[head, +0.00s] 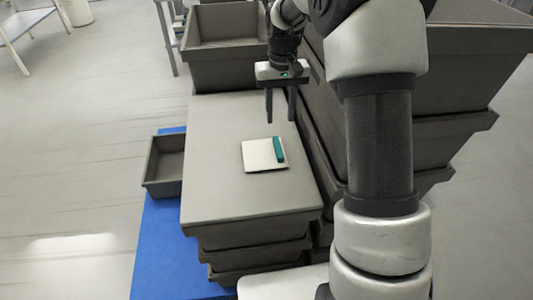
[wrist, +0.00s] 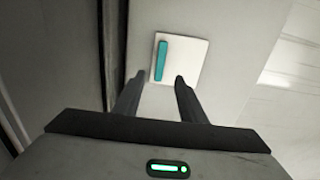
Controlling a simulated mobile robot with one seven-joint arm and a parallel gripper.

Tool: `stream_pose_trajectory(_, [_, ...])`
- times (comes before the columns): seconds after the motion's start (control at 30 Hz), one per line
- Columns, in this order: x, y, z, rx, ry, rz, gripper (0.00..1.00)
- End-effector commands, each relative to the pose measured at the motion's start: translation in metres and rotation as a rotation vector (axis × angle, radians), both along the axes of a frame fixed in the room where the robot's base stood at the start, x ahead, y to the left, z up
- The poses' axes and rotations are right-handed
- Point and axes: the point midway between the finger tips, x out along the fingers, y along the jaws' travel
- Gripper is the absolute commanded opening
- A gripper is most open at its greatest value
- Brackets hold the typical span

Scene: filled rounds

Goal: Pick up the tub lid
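The tub lid is most likely the thin, pale, square piece (head: 257,156) with a teal bar (head: 279,149) along its right side. It lies flat on the grey top of a stack of dark tubs. In the wrist view the pale square (wrist: 187,62) and its teal bar (wrist: 161,61) lie beyond my fingertips. My gripper (head: 281,120) is open and empty, above the grey top and behind the square. The wrist view shows the two fingers (wrist: 159,76) apart with nothing between them.
The grey top (head: 215,190) is otherwise clear. An open dark tub (head: 225,65) stands behind it. A small open tray (head: 163,180) sits at the left on a blue surface (head: 160,245). Tall stacked tubs (head: 465,85) rise close on the right.

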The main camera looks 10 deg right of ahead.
Motion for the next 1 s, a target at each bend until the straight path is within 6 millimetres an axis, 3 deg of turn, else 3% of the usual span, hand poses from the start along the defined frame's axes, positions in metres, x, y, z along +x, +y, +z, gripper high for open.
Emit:
stream_pose_trajectory(0.1, [-0.001,0.0,-0.029,0.0,0.004,0.0,0.38])
stream_pose_trajectory(0.3, [0.0,0.0,-0.06,0.0,0.001,0.0,0.38])
stream_pose_trajectory(0.57, [0.0,0.0,-0.075,0.0,0.001,0.0,0.38])
stream_pose_trajectory(0.83, [0.001,0.002,-0.113,0.001,0.002,-0.001,0.38])
stream_pose_trajectory(1.0, [0.001,0.002,-0.12,0.0,-0.001,-0.001,0.38])
